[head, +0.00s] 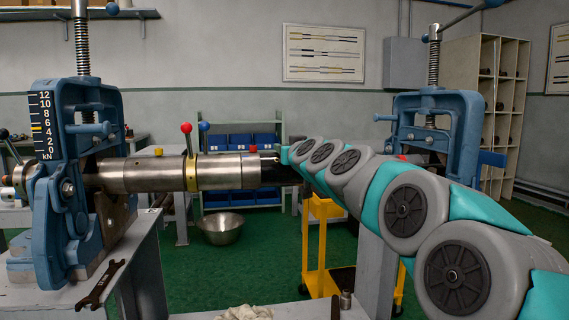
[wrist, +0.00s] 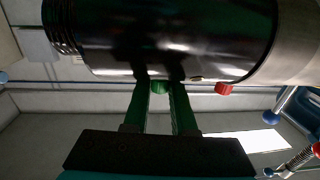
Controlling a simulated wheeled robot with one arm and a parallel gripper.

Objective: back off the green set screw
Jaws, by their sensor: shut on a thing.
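The green set screw (wrist: 160,87) sits on the dark, shiny pipe (wrist: 165,38) in the wrist view. My gripper (wrist: 161,84) has its two dark green fingers on either side of the screw, shut on it. A red set screw (wrist: 223,88) sits to the right along the same pipe. In the head view the steel pipe (head: 220,171) runs across from the left vise, with the red screw (head: 253,149) and a yellow one (head: 158,151) on top. The green screw and my fingertips cannot be made out there.
A blue vise (head: 60,190) with a kN scale stands at left, another (head: 465,120) at right behind my arm. A lever with a red knob (head: 186,128) rises from the yellow ring. A wrench (head: 101,284) lies on the left bench. A bowl (head: 222,229) is below.

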